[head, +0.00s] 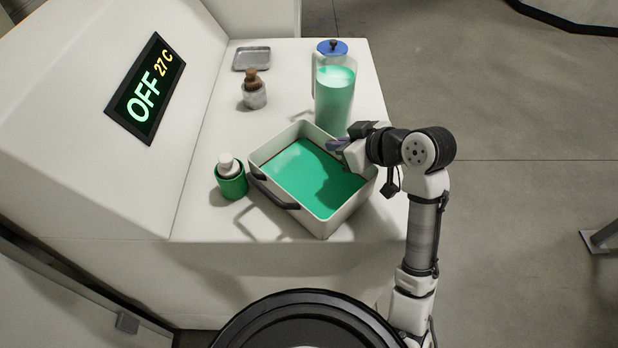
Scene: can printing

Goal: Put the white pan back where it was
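The white pan (331,226) is a rectangular container with dark side handles and a green inside, standing on the white counter near its front edge. My gripper (338,145) is at the pan's far right side, over or at its rim. The wrist hides part of that rim and any handle there. The fingers are small and partly hidden, so I cannot tell whether they are open or closed on the pan.
A green cup with a white-topped item (232,184) stands close to the pan's left. A clear jug of green liquid with a blue lid (334,100) stands behind it. A small wooden-topped jar (254,95) and grey tray (251,59) are farther back. A display (146,90) reads OFF 27 C.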

